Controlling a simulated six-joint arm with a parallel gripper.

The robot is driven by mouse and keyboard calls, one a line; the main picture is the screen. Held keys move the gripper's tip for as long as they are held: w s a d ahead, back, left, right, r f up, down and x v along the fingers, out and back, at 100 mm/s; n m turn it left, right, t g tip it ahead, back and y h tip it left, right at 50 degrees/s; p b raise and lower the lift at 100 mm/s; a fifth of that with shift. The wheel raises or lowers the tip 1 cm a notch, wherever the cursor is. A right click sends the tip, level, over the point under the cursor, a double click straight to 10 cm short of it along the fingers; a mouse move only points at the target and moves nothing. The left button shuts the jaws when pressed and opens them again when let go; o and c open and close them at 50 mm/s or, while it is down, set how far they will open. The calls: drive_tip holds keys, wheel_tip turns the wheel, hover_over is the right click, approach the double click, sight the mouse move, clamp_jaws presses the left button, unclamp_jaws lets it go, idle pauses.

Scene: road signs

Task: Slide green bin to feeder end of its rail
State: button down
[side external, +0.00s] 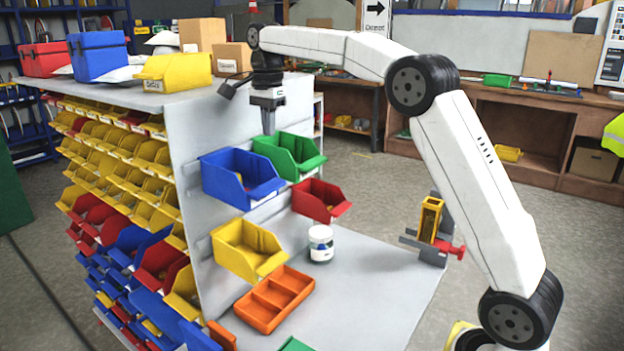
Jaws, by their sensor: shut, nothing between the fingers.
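The green bin (290,156) hangs high on the grey upright panel, just right of and behind a blue bin (240,177). Its rail is mostly hidden behind the bins. My gripper (268,130) points down with its fingers shut and empty. The fingertips are at the back left rim of the green bin; I cannot tell whether they touch it or are just above it. A yellow and grey device with a red part (432,225), possibly the feeder, stands at the right edge of the worktop.
A red bin (320,200) and a yellow bin (248,250) hang lower on the panel. A white jar (321,243) and an orange divided tray (274,299) stand on the grey worktop (375,285). The worktop's right part is clear.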

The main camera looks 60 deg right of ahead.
wheel_tip(320, 180, down, 8)
drive_tip(key=shift+f, duration=0.15)
idle(0.4)
drive_tip(key=d, duration=1.4)
drive_tip(key=shift+s, duration=0.15)
drive_tip(key=shift+d, duration=0.1)
wheel_tip(320, 180, up, 10)
idle(1.0)
idle(0.3)
